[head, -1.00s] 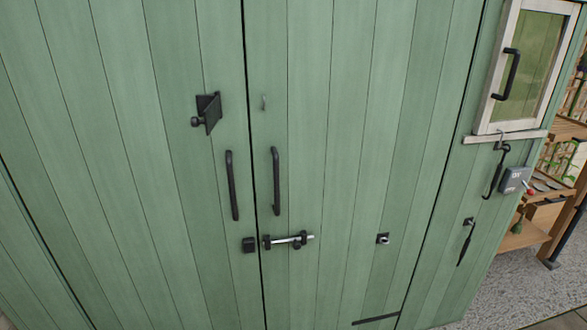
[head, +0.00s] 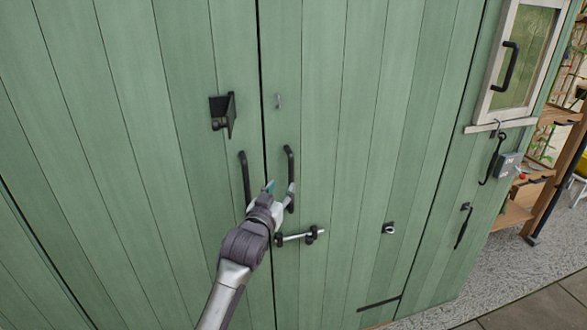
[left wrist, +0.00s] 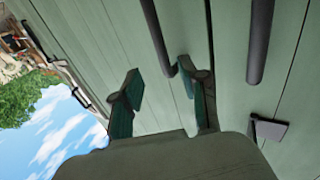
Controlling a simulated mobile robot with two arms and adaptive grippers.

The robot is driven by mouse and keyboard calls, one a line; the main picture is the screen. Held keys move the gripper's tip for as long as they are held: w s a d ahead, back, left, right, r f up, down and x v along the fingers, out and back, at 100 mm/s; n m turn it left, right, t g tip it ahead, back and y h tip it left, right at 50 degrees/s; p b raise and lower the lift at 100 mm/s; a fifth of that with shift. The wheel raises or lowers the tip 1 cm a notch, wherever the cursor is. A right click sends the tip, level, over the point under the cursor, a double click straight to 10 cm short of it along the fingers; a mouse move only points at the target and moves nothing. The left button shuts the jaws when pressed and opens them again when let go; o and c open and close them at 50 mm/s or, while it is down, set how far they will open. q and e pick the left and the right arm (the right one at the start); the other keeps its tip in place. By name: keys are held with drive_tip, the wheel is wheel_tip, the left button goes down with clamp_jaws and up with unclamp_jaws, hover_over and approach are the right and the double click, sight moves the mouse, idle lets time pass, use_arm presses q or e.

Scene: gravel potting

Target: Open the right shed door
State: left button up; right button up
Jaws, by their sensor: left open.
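The right shed door (head: 345,130) is green planks and stands closed against the left door (head: 185,60). Its black bar handle (head: 289,160) is upright beside the seam. My left gripper (head: 281,187) is open at this handle's lower half. In the left wrist view, the handle (left wrist: 156,30) shows between the two spread fingers of my left gripper (left wrist: 158,75), not clasped; whether a finger touches it is unclear. The left door's handle (left wrist: 260,40) is to the right there. The sliding bolt (head: 300,236) is on the right door; my arm hides its keeper. My right gripper is out of view.
A black hasp plate (head: 222,113) sticks out from the left door. A small latch fitting (head: 388,228) sits low on the right door. A white-framed window (head: 487,100), hook and shelf (head: 530,195) are at the right. Gravel (head: 460,280) lies clear below.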

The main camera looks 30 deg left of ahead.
sight(290, 173)
use_arm(q)
drive_tip(key=p+x, duration=0.2)
drive_tip(key=x, duration=0.7)
drive_tip(key=shift+a, duration=0.1)
drive_tip(key=shift+w+a+f, duration=0.1)
drive_tip(key=shift+w+a, duration=0.05)
drive_tip(key=shift+w, duration=0.25)
drive_tip(key=c, duration=0.8)
clamp_jaws()
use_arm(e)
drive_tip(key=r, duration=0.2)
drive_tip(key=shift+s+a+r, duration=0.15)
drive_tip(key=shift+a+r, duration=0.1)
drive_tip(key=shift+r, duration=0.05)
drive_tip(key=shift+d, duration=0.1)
